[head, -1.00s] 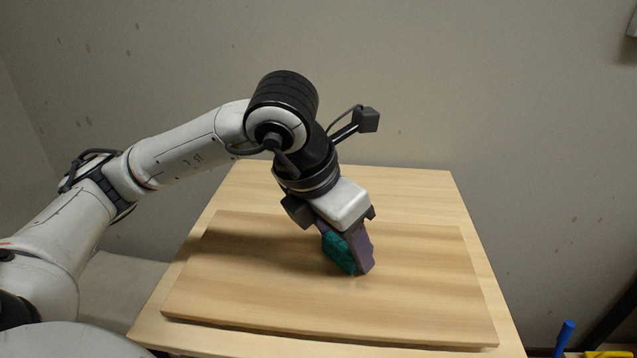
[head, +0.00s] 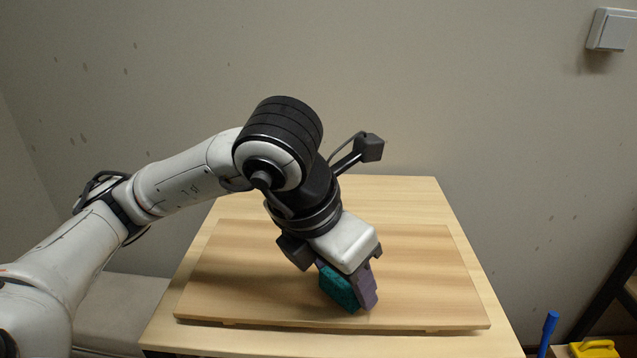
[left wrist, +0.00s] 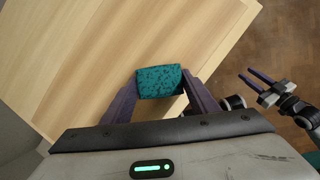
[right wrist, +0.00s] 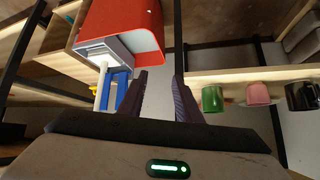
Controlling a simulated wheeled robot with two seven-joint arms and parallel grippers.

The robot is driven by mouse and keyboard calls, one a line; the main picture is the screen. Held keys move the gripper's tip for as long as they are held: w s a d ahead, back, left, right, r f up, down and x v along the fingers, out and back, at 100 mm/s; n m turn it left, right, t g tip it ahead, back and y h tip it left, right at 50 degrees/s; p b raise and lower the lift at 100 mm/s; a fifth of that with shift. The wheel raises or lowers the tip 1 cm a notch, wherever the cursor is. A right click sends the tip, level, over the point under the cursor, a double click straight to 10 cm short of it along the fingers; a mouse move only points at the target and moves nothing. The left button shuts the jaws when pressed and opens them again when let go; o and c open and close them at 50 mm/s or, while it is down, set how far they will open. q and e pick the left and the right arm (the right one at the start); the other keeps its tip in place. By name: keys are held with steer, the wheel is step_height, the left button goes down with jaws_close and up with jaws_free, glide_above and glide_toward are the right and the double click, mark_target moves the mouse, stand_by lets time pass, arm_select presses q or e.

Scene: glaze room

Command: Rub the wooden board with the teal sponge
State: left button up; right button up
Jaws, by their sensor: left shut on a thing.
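The wooden board (head: 430,275) lies flat on the light wood table. My left gripper (head: 352,293) points down over the board near its front edge and is shut on the teal sponge (head: 337,286). The sponge's lower end appears to touch the board. In the left wrist view the sponge (left wrist: 159,83) sits between both fingers, with the board's surface (left wrist: 95,65) beyond it. My right gripper (right wrist: 160,82) is open, with nothing between its fingers. It also shows in the left wrist view (left wrist: 258,85), off to the side of the table.
The table (head: 390,190) has a bare strip behind the board. A blue upright object (head: 548,330) and a yellow item (head: 595,349) are at lower right. In the right wrist view, a red object (right wrist: 120,28) and a shelf with green (right wrist: 212,98), pink (right wrist: 258,93) and black (right wrist: 303,96) cups show.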

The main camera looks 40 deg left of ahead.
arm_select(q)
steer(key=r, duration=0.1)
steer(key=r+p, duration=0.1)
steer(key=shift+w+r, duration=0.25)
steer(key=shift+r, duration=0.05)
step_height(320, 180, up, 3)
steer(key=shift+r+p, duration=0.1)
steer(key=shift+p, duration=0.9)
steer(key=shift+r+p, duration=0.3)
steer(key=shift+r, duration=0.3)
arm_select(e)
steer(key=shift+s+d+r, duration=0.2)
steer(key=shift+d+r, duration=0.5)
steer(key=shift+r, duration=0.35)
steer(key=shift+a, duration=0.1)
